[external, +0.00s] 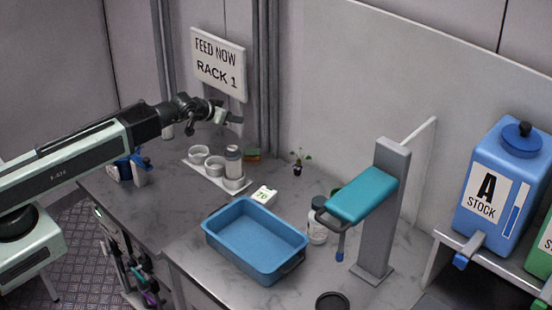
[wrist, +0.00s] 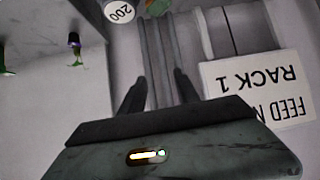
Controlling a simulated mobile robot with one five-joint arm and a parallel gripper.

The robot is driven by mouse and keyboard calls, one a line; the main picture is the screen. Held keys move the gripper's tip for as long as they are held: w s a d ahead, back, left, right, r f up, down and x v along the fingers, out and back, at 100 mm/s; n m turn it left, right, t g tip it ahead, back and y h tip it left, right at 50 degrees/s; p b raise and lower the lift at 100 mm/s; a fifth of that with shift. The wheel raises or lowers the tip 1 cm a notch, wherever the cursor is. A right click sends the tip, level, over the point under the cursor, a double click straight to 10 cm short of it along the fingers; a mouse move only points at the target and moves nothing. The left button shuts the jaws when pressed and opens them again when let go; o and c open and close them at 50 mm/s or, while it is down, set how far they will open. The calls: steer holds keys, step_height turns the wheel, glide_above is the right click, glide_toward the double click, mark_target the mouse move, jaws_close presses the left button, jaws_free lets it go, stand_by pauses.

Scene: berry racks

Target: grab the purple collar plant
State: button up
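A small plant in a dark pot (external: 298,168) stands on the counter near the back wall in the external view, with green leaves above it. In the wrist view, which is upside down, a small plant (wrist: 74,42) with a dark, purplish pot or collar and green-yellow leaves shows at the upper left. My gripper (external: 236,118) is in the air over the back of the counter, to the left of the plant and above it, not touching it. In the wrist view my gripper's (wrist: 160,80) two dark fingers are apart with nothing between them.
A tray (external: 190,163) with white cups and a bottle stands below my gripper. A blue tub (external: 257,267) is at the front, and a teal-topped stand (external: 376,235) is to its right. The RACK 1 sign (external: 218,64) hangs on the wall close behind my arm.

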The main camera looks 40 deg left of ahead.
steer(key=w+d+f+m+t+h+b, duration=0.2)
steer(key=w+d+f+b, duration=0.4)
steer(key=d, duration=0.3)
steer(key=m+h+b, duration=0.1)
steer(key=b, duration=0.7)
glide_toward(299, 166)
steer(key=shift+w+a+f, duration=0.15)
steer(key=shift+w, duration=0.4)
steer(key=shift+w+a+f, duration=0.15)
steer(key=shift+w, duration=0.45)
steer(key=shift+d+r, duration=0.1)
steer(key=b+x, duration=0.2)
steer(key=x, duration=0.5)
steer(key=shift+w+d, duration=0.2)
steer(key=shift+w, duration=0.2)
steer(key=shift+s+r, duration=0.1)
jaws_close()
